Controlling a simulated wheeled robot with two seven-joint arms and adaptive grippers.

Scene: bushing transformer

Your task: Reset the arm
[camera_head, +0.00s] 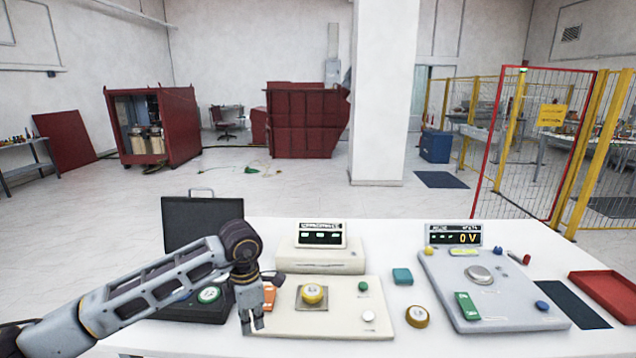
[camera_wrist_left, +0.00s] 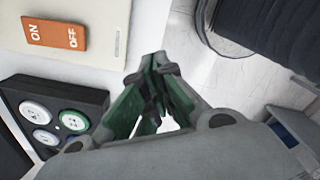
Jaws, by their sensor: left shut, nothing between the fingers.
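My left arm comes in from the lower left in the head view. Its gripper (camera_head: 252,322) points down over the front left part of the beige control panel (camera_head: 340,318). The fingers are shut with nothing between them; in the left wrist view the green-padded fingers (camera_wrist_left: 152,112) meet. An orange ON/OFF switch (camera_wrist_left: 55,33) on the panel shows at the upper left of the wrist view, apart from the fingers. A black box with round sockets (camera_wrist_left: 55,112) lies below it there. My right gripper is not in view.
An open black case (camera_head: 202,222) stands behind my left arm. A yellow fence is at the right.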

